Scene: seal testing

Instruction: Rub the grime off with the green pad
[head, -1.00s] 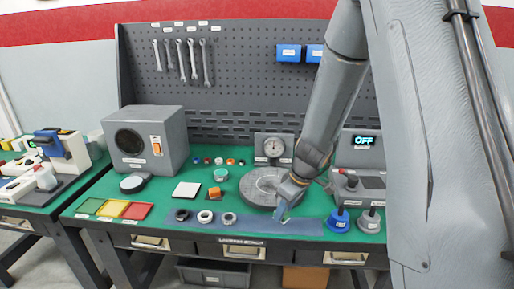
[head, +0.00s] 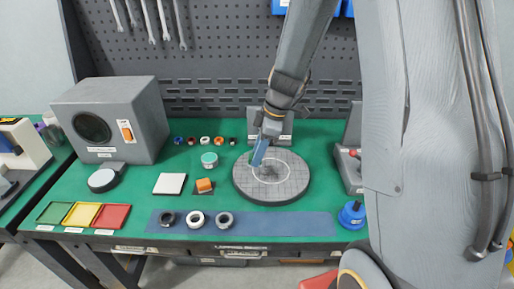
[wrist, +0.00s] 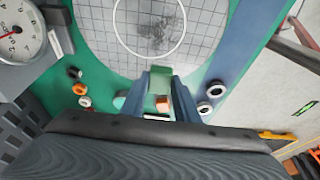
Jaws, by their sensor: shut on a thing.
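My gripper (head: 258,156) is shut, its blue fingers pointing down over the left part of the round grey plate (head: 291,195). In the wrist view a green pad (wrist: 160,76) shows between the blue fingers of my gripper (wrist: 160,84); the fingers hide part of it. The plate has a grid and a white ring. A dark smudge of grime (wrist: 157,32) lies inside the ring and also shows in the head view (head: 272,173). The pad is beside the smudge in the wrist view; I cannot tell whether it touches the plate.
A dial gauge (wrist: 17,33) stands behind the plate. A jar with a teal lid (head: 209,160), an orange block (head: 204,185) and a white tile (head: 170,184) lie left of it. A blue mat (head: 290,224) with several rings runs along the front. A grey box (head: 115,112) stands at the back left.

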